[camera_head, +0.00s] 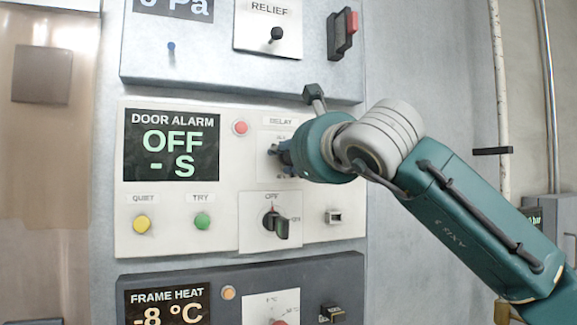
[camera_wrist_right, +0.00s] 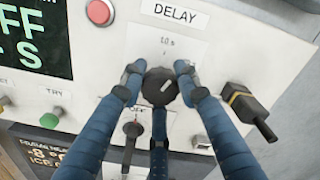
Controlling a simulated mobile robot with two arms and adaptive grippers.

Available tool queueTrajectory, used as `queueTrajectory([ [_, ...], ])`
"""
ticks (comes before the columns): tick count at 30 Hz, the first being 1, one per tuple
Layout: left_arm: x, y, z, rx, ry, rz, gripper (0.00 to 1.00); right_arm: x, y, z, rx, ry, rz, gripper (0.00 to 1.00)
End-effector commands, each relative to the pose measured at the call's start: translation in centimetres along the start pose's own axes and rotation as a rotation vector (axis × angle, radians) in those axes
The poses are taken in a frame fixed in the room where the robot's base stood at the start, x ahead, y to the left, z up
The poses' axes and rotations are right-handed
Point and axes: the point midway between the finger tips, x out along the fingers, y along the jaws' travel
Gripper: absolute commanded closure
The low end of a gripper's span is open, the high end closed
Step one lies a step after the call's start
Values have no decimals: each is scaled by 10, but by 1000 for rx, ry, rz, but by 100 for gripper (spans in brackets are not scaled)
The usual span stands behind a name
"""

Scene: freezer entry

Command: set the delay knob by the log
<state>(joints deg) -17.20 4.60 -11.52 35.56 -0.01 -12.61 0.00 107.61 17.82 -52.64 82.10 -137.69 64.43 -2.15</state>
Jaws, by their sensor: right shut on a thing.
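The delay knob (camera_wrist_right: 160,87) is a round black dial under a DELAY label (camera_wrist_right: 176,15) in the right wrist view. A light mark on its face slants up to the right. My right gripper (camera_head: 284,153) is shut on the knob, with blue fingertips on its left and right sides and a third finger below. In the head view the gripper hides most of the knob. The door alarm display (camera_head: 171,146) reads "OFF" and "- S". No log is in view.
Below the delay knob is a black OFF/ON rotary switch (camera_head: 275,222). A yellow QUIET button (camera_head: 142,223), green TRY button (camera_head: 203,220) and red lamp (camera_head: 240,127) share the panel. A relief panel is above, a frame heat panel (camera_head: 240,275) below.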

Motion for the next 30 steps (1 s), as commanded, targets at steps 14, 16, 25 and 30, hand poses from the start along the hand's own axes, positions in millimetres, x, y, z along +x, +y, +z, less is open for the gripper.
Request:
queueTrajectory([
  [14,12,0,1,-1,0,0,60,1,3,-4,-305,8,7,95],
  [16,12,0,1,-1,0,0,60,1,3,-4,-327,8,7,95],
  [25,13,0,1,-1,0,0,60,2,3,-4,-370,8,8,95],
  [30,13,0,1,-1,0,0,60,2,3,-3,-370,8,8,95],
])
